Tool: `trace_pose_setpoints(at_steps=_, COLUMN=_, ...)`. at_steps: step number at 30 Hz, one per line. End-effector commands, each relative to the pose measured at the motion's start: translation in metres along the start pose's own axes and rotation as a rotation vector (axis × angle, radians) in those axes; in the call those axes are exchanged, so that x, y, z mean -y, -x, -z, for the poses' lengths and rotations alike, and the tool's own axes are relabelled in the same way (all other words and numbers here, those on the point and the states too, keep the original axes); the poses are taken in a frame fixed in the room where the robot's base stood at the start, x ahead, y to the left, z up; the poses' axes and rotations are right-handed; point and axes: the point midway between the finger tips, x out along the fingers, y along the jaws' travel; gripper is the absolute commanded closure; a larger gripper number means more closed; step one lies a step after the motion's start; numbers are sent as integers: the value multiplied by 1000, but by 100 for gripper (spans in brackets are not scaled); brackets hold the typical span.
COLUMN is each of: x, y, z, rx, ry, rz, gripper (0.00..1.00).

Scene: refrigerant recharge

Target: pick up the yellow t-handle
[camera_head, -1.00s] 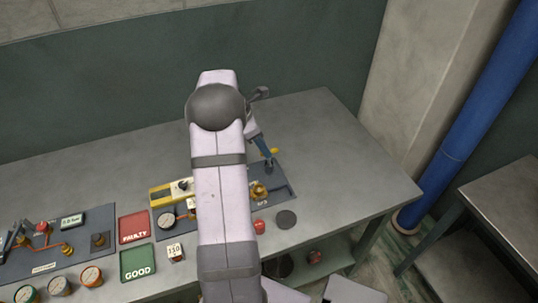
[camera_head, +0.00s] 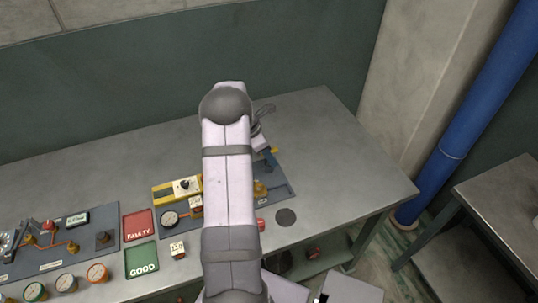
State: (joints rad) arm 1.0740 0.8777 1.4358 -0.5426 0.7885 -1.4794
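A small yellow piece (camera_head: 273,150), probably the yellow T-handle, shows at the back edge of the dark right-hand panel (camera_head: 283,187). My gripper's end (camera_head: 261,143) is just to the left of the yellow piece, partly behind my arm. The fingertips are not clear, so I cannot tell whether they are open or whether they touch the yellow piece.
A brass fitting (camera_head: 260,190) stands on the panel, right of my arm. A yellow device (camera_head: 165,192), a gauge (camera_head: 170,218), a red FAULTY tray (camera_head: 138,225) and a green GOOD tray (camera_head: 141,260) are left. The table's right end is clear.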

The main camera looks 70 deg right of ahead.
Motion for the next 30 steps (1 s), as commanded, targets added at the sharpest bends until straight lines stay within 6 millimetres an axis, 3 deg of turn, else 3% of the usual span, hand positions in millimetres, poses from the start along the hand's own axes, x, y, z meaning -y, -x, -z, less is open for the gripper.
trace_pose_setpoints(at_steps=1, x=0, y=0, z=0, rx=0, ry=0, rz=0, gripper=66)
trace_pose_setpoints(at_steps=5, x=0, y=0, z=0, rx=0, ry=0, rz=0, gripper=97)
trace_pose_setpoints(at_steps=6, x=0, y=0, z=0, rx=0, ry=0, rz=0, gripper=100)
trace_pose_setpoints(at_steps=20, x=-2, y=9, z=-4, rx=2, ry=-1, rz=-4, gripper=100)
trace_pose_setpoints(at_steps=30, x=-2, y=57, z=-24, rx=3, ry=-2, rz=-6, gripper=100)
